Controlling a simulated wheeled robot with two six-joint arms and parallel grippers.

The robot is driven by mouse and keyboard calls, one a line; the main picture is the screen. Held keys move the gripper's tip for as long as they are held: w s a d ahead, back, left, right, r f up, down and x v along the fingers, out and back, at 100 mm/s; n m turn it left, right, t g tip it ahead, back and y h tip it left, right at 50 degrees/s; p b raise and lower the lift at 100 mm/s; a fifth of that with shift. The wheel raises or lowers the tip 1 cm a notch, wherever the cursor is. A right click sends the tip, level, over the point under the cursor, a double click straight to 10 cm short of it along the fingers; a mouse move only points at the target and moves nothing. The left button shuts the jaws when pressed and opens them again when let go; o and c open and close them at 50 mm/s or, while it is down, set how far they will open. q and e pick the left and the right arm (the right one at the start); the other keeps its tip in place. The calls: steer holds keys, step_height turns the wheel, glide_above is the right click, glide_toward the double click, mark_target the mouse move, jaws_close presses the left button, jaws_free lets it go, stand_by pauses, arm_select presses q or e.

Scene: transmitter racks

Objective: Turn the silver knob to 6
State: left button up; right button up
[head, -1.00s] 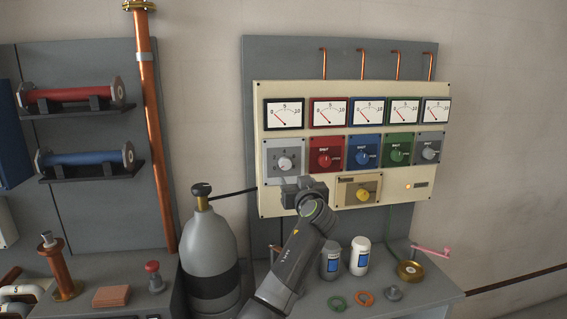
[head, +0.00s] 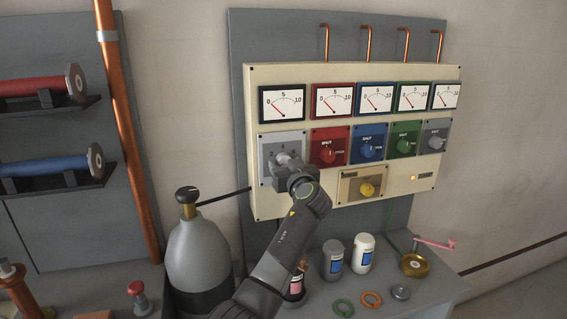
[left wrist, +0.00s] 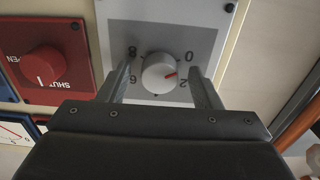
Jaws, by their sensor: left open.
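The silver knob (left wrist: 158,72) sits on a light grey plate (left wrist: 205,14) marked 0, 2, 6 and 8 in the left wrist view. Its red pointer aims between 0 and 2. My left gripper (left wrist: 159,68) is open, with one finger on each side of the knob. Small gaps show between the fingers and the knob; whether either touches I cannot tell. In the head view my left gripper (head: 287,161) is in front of the plate (head: 268,147) and covers part of the knob. My right gripper is not in view.
A red knob (head: 326,154), blue knob (head: 369,150) and green knob (head: 403,146) are to the right on the cream panel (head: 300,211). A grey gas bottle (head: 197,245) stands left of my arm. Jars stand on the bench below.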

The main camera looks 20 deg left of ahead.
arm_select(q)
steer(key=shift+s+d, duration=0.1)
steer(key=shift+d, duration=0.05)
steer(key=shift+c, duration=1)
steer(key=c, duration=0.8)
